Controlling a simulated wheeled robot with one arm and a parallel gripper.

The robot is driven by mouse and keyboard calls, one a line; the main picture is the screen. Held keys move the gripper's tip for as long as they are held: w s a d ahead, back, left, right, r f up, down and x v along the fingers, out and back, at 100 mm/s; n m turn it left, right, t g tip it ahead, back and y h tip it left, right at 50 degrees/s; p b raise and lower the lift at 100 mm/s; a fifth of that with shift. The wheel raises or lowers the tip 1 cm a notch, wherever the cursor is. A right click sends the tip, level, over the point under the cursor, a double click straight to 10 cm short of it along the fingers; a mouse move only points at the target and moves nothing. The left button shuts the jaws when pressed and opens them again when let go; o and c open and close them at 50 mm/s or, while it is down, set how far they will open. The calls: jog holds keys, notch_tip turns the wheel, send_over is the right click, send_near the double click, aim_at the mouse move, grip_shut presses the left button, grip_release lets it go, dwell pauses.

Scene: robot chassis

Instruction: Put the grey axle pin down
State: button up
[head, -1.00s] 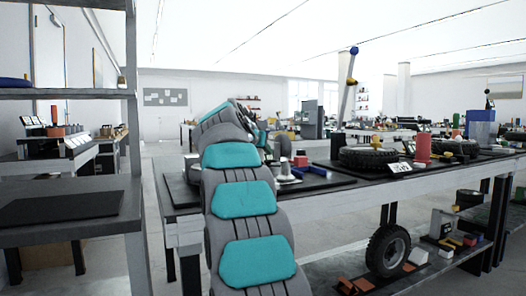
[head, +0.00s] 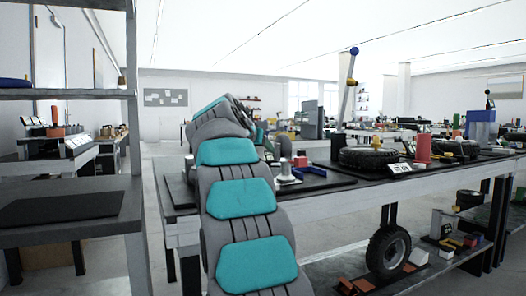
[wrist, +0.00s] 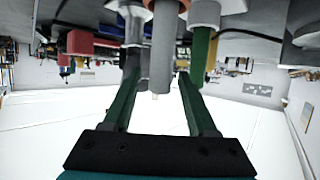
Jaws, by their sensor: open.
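In the wrist view, which is upside down, a grey axle pin (wrist: 161,60) stands between the two dark green fingers of my gripper (wrist: 158,75). The fingers are apart, with a gap showing beside the pin near its free end. The pin's other end runs up toward the tabletop at the top of the picture; its contact there is unclear. In the head view my grey and teal arm reaches over the left end of the workbench (head: 345,184) and hides the gripper. I cannot pick out the pin there for sure.
Close to the fingers in the wrist view are a white-capped cylinder and a red block (wrist: 92,44). On the bench in the head view are a blue bracket (head: 306,171), a tyre (head: 368,158) and a red cylinder (head: 423,149). A shelf rack (head: 75,222) stands at the left.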

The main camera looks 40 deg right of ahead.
jog(key=v, duration=0.9)
jog(key=shift+a, duration=0.35)
jog(key=shift+s+r, duration=0.1)
jog(key=shift+s, duration=0.05)
